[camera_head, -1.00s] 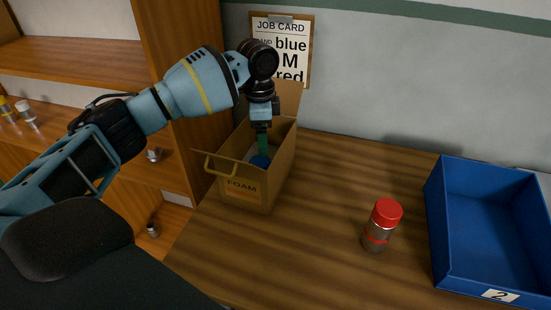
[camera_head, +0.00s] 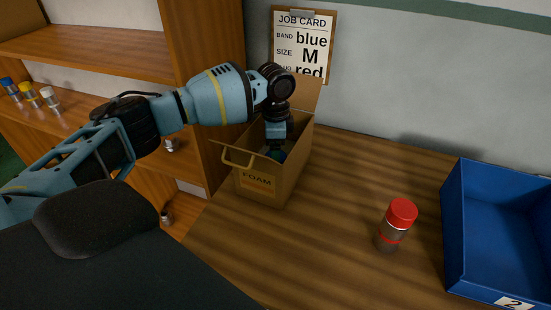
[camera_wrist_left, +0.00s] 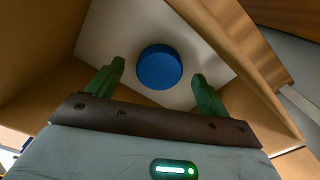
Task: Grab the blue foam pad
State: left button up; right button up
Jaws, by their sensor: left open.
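The blue foam pad (camera_wrist_left: 159,67) is a round blue disc lying on the pale floor of the cardboard box (camera_head: 262,184) marked FOAM. In the head view only a small dark blue bit of the pad shows inside the box, beside the gripper. My left gripper (camera_wrist_left: 155,84) points down into the box. The fingers are mostly hidden by the box in the head view (camera_head: 275,154). My right gripper is not in view.
A red-capped jar (camera_head: 396,226) stands on the wooden table (camera_head: 330,215). A blue bin (camera_head: 497,232) marked 2 is at the right. A job card (camera_head: 303,46) hangs behind the box. Shelves (camera_head: 100,54) with small jars are at the left.

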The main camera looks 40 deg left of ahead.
pick_arm(q)
jog(key=shift+d+f, duration=0.1)
jog(key=shift+f, duration=0.7)
jog(key=shift+c, duration=0.2)
jog(key=c, duration=1)
jog(key=shift+r, duration=0.2)
notch_tip(320, 180, up, 10)
jog(key=shift+f, duration=0.15)
